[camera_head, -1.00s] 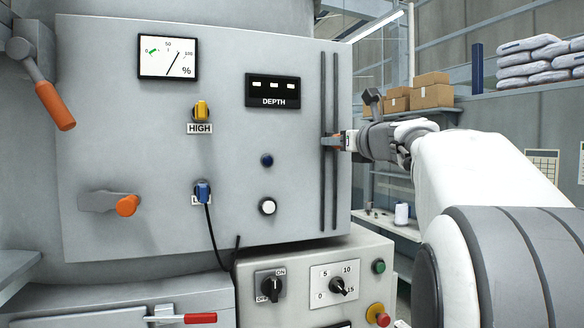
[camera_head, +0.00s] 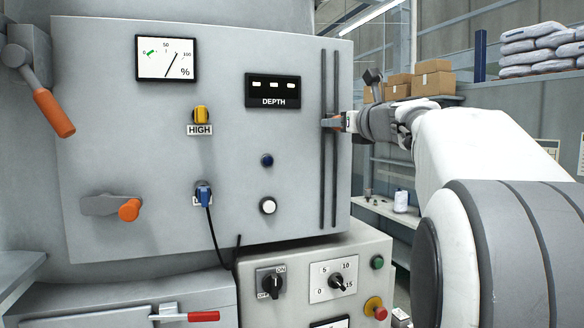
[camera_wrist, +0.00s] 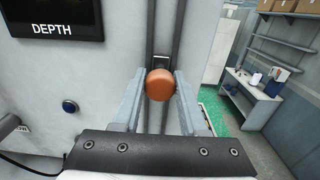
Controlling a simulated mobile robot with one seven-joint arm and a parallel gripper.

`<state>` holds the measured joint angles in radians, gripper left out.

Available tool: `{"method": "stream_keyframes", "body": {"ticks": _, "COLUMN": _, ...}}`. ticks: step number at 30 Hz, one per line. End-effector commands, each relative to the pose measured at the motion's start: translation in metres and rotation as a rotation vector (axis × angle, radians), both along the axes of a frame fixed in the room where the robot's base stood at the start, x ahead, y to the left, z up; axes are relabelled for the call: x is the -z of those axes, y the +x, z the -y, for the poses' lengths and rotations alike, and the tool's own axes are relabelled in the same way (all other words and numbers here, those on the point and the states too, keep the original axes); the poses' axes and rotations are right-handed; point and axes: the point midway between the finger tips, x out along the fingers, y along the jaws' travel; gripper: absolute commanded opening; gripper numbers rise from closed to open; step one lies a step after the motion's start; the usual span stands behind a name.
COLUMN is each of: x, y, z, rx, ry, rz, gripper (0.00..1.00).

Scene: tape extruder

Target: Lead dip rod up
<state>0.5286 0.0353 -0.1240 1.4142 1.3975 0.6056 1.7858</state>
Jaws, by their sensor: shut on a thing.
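The dip rod handle is an orange knob (camera_wrist: 160,84) on a dark mount between two vertical dark rails (camera_head: 328,160) at the right of the grey panel. In the head view the orange knob (camera_head: 329,122) sits at the upper part of the rails, beside the depth display. My gripper (camera_head: 338,122) reaches in from the right and is shut on the knob. In the wrist view its two grey fingers (camera_wrist: 158,98) lie on either side of the knob.
The panel also carries a dial gauge (camera_head: 167,58), a yellow plug (camera_head: 201,115), a blue plug (camera_head: 203,193) with a cable, a blue button (camera_head: 267,160) and a white button (camera_head: 268,205). A lower control box (camera_head: 315,255) stands below. Shelves with boxes (camera_head: 433,83) are behind the arm.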

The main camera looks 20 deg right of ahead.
Motion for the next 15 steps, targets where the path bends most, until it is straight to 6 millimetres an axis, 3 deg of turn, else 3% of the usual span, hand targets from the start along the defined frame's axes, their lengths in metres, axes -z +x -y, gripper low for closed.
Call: {"method": "stream_keyframes", "body": {"ticks": 15, "x": -0.022, "y": 0.0, "z": 0.0, "rx": 0.0, "ry": -0.002, "rz": 0.003, "gripper": 0.0}}
